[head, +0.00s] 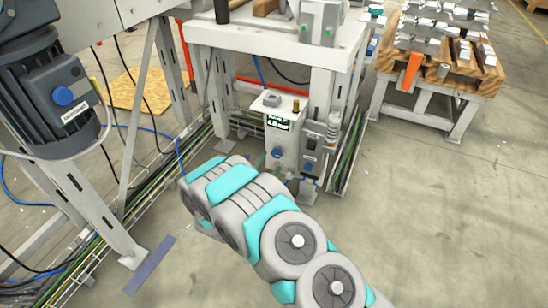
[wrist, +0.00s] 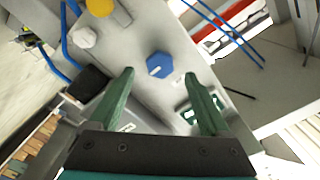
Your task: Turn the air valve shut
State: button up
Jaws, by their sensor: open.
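A blue six-sided knob (wrist: 160,65), which looks like the air valve, sits on a light grey panel (wrist: 135,35) in the wrist view. My gripper (wrist: 159,75) is open, with its two green fingers apart and empty. The knob shows between and just beyond the fingertips; I cannot tell how far away it is. In the head view, a blue knob (head: 277,153) shows on the grey control box (head: 283,136) under the white table. My arm hides most of my gripper there.
A yellow knob (wrist: 99,7) and a green display (wrist: 188,115) lie near the blue knob. Blue hoses (wrist: 66,42) run beside the panel. A white table (head: 270,35) stands above the box. A pallet of metal pieces (head: 480,78) is at the right, with clear floor in front.

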aim_at(275, 155)
jog(key=shift+x, duration=2.1)
grip_shut()
